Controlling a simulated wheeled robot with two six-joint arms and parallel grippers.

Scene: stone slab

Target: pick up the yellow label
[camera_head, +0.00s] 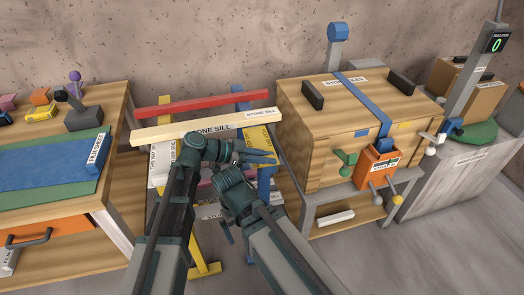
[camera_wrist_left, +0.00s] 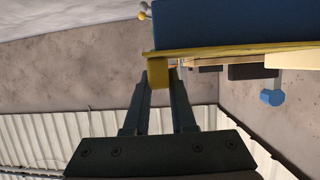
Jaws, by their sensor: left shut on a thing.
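The yellow label (camera_head: 262,138) is a flat plate with dark print, below the right end of the stone sill and in front of a blue post. My left gripper (camera_head: 270,157) reaches it from the left at its lower part. In the left wrist view the label shows edge-on as a thin yellow strip (camera_wrist_left: 230,49) with a small block, and the fingertips (camera_wrist_left: 158,80) are shut on that block. A blue surface lies just behind the strip. My right arm stands in the lower middle; its fingers cannot be made out clearly.
The stone sill (camera_head: 205,125) and a red bar (camera_head: 200,103) lie across the trestles close above my left gripper. A wooden chest (camera_head: 310,123) with a blue strap stands close on the right. A workbench (camera_head: 115,110) with a blue mat stands on the left.

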